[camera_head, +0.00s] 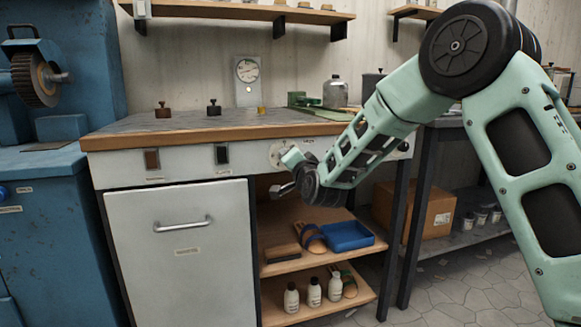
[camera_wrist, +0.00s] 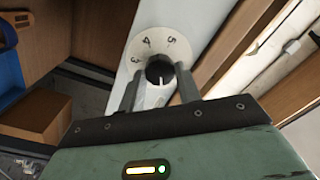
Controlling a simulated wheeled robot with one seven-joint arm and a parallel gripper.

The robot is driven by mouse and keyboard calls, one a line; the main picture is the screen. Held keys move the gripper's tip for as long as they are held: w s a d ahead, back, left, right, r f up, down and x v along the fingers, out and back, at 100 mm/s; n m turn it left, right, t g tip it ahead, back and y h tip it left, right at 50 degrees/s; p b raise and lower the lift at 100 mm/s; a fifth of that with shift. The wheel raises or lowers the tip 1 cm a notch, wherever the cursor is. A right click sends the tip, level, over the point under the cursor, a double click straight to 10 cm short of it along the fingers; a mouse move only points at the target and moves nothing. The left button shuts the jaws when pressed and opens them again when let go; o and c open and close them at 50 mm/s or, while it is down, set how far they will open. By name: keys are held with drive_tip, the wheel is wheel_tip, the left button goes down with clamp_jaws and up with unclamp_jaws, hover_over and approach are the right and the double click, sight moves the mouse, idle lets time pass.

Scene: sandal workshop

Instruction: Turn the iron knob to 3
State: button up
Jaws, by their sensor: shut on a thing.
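The knob (camera_wrist: 158,68) is dark and round, with a pale mark on its face. It sits on a pale round dial plate (camera_wrist: 178,45) on the bench's front panel; the numerals 3, 4 and 5 show in the wrist view. The pale mark points toward the bottom of that picture, and I cannot tell which numeral it stands for. My gripper (camera_wrist: 157,85) is shut on the knob, one finger on either side. In the head view the dial plate (camera_head: 276,154) shows beside my gripper (camera_head: 288,164), which hides the knob there.
The wooden bench top (camera_head: 215,132) lies just above the panel. A grey door (camera_head: 185,265) is left of the open shelves, which hold a blue tray (camera_head: 347,237) and several white bottles (camera_head: 314,292). A blue machine (camera_head: 40,220) stands at the left.

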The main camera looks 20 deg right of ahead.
drive_tip(key=shift+m+h+b, duration=0.5)
drive_tip(key=shift+m+b, duration=4.75)
drive_tip(key=shift+m, duration=5.15)
drive_tip(key=o, duration=1)
drive_tip(key=shift+c, duration=0.2)
